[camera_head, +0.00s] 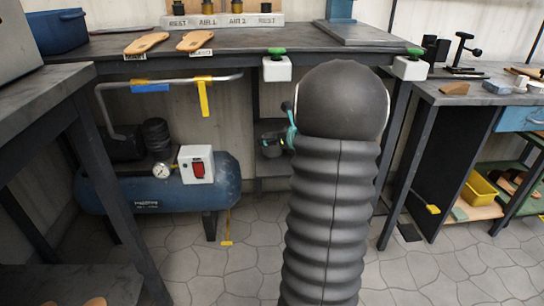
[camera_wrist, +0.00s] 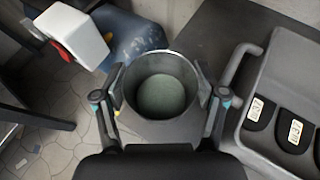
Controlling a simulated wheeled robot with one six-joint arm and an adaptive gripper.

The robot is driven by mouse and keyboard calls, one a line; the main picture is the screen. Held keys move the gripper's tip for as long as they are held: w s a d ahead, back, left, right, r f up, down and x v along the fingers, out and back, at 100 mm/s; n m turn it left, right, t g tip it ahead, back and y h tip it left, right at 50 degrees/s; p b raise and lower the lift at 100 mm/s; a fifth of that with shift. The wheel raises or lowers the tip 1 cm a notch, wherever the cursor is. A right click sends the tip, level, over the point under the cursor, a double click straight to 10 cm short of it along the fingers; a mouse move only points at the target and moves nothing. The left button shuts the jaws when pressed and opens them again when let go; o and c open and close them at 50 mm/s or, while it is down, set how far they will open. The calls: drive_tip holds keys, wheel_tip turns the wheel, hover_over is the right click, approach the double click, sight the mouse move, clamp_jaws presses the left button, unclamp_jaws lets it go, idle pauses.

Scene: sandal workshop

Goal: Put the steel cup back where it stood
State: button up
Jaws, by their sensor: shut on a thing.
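In the wrist view the steel cup (camera_wrist: 163,131) is a round grey vessel with its open mouth facing the camera. Its inside is dark greenish grey and looks empty. My gripper (camera_wrist: 160,100) is shut on it, with one finger on each side of the cup. In the head view my black arm covers the middle, and only a small part of my gripper (camera_head: 290,125) shows at its left edge. A grey rounded shape beside it, under the bench, may be the cup, but it is too small and partly hidden to be sure.
A blue compressor (camera_head: 150,190) with a white red-switched box (camera_head: 196,164) stands under the bench (camera_head: 230,40); the box also shows in the wrist view (camera_wrist: 75,38). A grey handled tray (camera_wrist: 258,105) with labelled dark pieces lies right of the cup. A dark flat surface (camera_wrist: 215,38) beyond it is bare.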

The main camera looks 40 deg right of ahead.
sight(273, 152)
drive_tip(key=shift+f+b, duration=0.6)
drive_tip(key=shift+f, duration=2)
drive_tip(key=shift+f, duration=0.2)
drive_tip(key=o, duration=1)
drive_tip(key=shift+r, duration=0.1)
